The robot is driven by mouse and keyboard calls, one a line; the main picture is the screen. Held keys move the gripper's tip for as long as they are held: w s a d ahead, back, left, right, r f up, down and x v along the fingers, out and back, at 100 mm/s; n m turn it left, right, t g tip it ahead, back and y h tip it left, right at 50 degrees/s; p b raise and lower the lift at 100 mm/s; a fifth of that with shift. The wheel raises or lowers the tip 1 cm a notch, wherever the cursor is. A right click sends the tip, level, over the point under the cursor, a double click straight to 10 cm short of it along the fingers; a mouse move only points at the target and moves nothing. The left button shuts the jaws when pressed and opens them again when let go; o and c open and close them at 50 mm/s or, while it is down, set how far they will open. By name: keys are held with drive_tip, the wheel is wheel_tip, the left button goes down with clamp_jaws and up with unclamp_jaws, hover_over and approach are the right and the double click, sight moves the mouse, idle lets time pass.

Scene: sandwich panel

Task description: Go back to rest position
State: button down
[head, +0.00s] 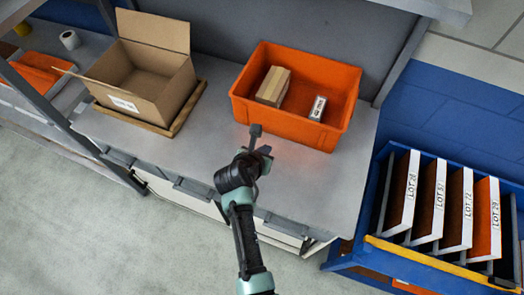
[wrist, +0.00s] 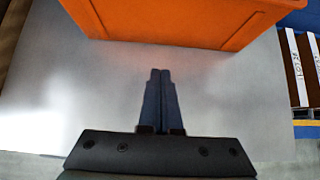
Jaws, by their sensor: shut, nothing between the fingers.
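My gripper (head: 257,136) hangs over the front part of the grey workbench (head: 315,190), just in front of the orange bin. In the wrist view my gripper (wrist: 160,75) has its two dark fingers together, with nothing between them. The orange bin (head: 335,132) stands on the bench at the right; its front wall (wrist: 180,25) fills the top of the wrist view. A tan block (head: 273,86) and a small white labelled box (head: 318,108) lie inside the bin.
An open cardboard box (head: 150,95) sits on a brown tray (head: 190,110) at the bench's left. A blue rack (head: 376,190) with several labelled panels stands to the right. Another orange bin (head: 40,70) is on the far-left shelf. The bench front between them is clear.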

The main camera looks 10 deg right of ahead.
drive_tip(key=shift+v, duration=1.85)
drive_tip(key=shift+s, duration=0.2)
drive_tip(key=w+a+r+m+t+y+b, duration=0.1)
drive_tip(key=w+r+m+t, duration=0.3)
drive_tip(key=r, duration=0.7)
drive_tip(key=w+a+r+m+t+b, duration=0.1)
drive_tip(key=w+a+r+m+t, duration=0.15)
drive_tip(key=r+m, duration=0.6)
drive_tip(key=w+a+r+m+t+y+b, duration=0.1)
drive_tip(key=w+r+m+t, duration=0.15)
drive_tip(key=r, duration=1.15)
drive_tip(key=s+a+r+m+t+y+b, duration=0.1)
drive_tip(key=s+r+m+t, duration=0.4)
drive_tip(key=r, duration=0.9)
drive_tip(key=s+a+r+m+t+y+b, duration=0.2)
drive_tip(key=s+r+m+t, duration=0.4)
drive_tip(key=s+r+m, duration=0.3)
drive_tip(key=s+r, duration=0.4)
drive_tip(key=r, duration=0.1)
drive_tip(key=shift+s+a, duration=0.25)
drive_tip(key=shift+r, duration=0.1)
